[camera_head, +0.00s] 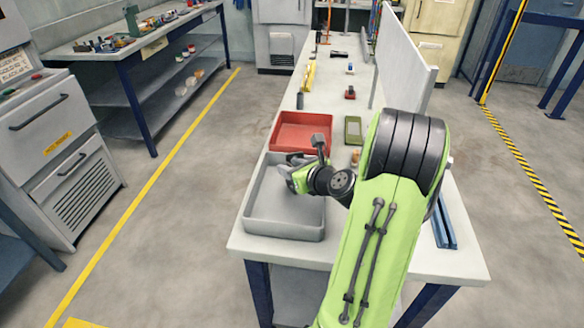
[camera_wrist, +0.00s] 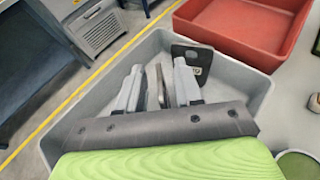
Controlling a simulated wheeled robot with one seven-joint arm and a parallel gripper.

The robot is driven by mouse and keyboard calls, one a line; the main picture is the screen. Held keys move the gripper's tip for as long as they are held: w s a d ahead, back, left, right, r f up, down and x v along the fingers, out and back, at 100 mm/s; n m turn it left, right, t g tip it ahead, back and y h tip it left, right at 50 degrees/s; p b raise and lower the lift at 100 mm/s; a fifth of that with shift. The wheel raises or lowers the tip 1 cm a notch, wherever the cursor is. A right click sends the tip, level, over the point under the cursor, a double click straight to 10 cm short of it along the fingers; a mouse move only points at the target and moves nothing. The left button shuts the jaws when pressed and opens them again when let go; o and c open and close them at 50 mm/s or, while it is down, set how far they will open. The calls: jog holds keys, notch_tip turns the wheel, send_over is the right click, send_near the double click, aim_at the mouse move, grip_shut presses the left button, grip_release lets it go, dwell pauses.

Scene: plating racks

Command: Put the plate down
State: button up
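A dark plate (camera_wrist: 199,57) with a small hole and a light label shows in the wrist view, by the far wall of the grey bin (camera_wrist: 258,84). My gripper (camera_wrist: 153,84) points down into this bin, its fingers spread with a gap between them. The plate is beyond and to the right of the fingers, and the right finger covers part of it. In the head view my gripper (camera_head: 291,173) is over the grey bin (camera_head: 284,230), and the plate is mostly hidden there.
A red bin (camera_head: 302,118) stands directly behind the grey one on the white bench (camera_head: 410,262). A small green tray (camera_head: 353,130) is to the right of the red bin. A grey upright panel (camera_head: 407,60) edges the bench on the right. Blue rails lie at the right front.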

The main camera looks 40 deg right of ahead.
jog(key=shift+s+r, duration=0.15)
jog(key=shift+r, duration=0.1)
jog(key=p+v, duration=0.2)
jog(key=v, duration=0.9)
jog(key=w+a+n+g+y, duration=0.2)
jog(key=a+n+g+y, duration=0.25)
jog(key=a+n, duration=1.25)
jog(key=s+a+r+n+g+h, duration=0.1)
jog(key=s+a+n, duration=0.3)
jog(key=n, duration=0.6)
jog(key=s+a+r+n+g+h, duration=0.2)
jog(key=s+a+r+n, duration=0.1)
jog(key=s+n, duration=0.5)
jog(key=shift+a+r+n, duration=0.4)
jog(key=shift+a+n, duration=0.5)
jog(key=shift+n, duration=0.3)
